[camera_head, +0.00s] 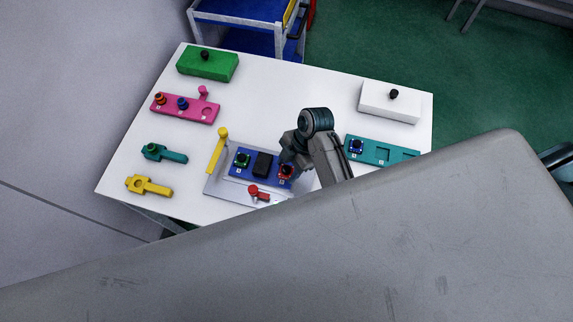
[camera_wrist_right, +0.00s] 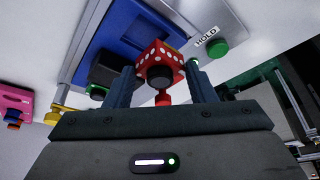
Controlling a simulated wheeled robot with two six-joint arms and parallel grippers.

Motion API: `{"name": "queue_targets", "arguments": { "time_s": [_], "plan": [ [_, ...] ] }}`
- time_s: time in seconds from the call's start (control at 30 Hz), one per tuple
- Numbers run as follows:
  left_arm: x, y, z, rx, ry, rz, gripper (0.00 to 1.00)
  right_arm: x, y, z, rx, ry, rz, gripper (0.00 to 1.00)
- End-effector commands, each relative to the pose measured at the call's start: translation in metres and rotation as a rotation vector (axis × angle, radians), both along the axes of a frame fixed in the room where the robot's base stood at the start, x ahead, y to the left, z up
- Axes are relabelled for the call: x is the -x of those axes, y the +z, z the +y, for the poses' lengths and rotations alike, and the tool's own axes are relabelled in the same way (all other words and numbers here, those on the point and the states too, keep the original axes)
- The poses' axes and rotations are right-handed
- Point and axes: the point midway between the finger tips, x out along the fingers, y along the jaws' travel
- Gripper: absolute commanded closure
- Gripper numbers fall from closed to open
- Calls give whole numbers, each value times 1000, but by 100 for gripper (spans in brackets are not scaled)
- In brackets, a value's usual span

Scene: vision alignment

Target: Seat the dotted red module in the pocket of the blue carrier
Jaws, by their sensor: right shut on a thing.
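The dotted red module (camera_head: 286,170) is at the right end of the blue carrier (camera_head: 233,172), and in the right wrist view the red module (camera_wrist_right: 160,58) shows white dots and a dark round knob. My right gripper (camera_head: 284,163) is shut on it; its fingers stand on either side in the wrist view (camera_wrist_right: 161,75). The carrier (camera_wrist_right: 128,38) lies behind the module there. A green-knobbed module (camera_head: 242,160) and a black block (camera_head: 262,164) are also at the carrier. My left gripper is not in view.
A grey fixture plate (camera_head: 212,187) surrounds the carrier, with a yellow lever (camera_head: 217,151) and a red handle (camera_head: 258,194). A pink carrier (camera_head: 185,108), a teal carrier (camera_head: 400,152), a green box (camera_head: 207,64) and a white box (camera_head: 388,102) stand around. The table's back middle is clear.

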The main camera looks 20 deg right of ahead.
Motion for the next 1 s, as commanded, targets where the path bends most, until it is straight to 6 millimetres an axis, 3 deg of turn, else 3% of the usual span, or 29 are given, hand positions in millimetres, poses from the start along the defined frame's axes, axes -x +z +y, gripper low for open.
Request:
{"name": "queue_targets", "arguments": {
  "time_s": [0.2,0.5,0.83,0.87,0.93,1.0],
  "plan": [
    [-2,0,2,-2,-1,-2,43,-20,-3,-2,0,-1,0,72],
    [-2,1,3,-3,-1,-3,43,-19,-37,-2,0,-1,3,72],
    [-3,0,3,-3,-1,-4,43,-19,-40,-1,0,-1,0,72],
    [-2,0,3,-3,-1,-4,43,-19,-40,-2,0,-1,0,46],
    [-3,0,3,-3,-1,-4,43,-19,-39,-2,0,-1,-1,32],
    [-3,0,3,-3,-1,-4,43,-19,-39,-2,0,-1,0,28]
  ]
}}
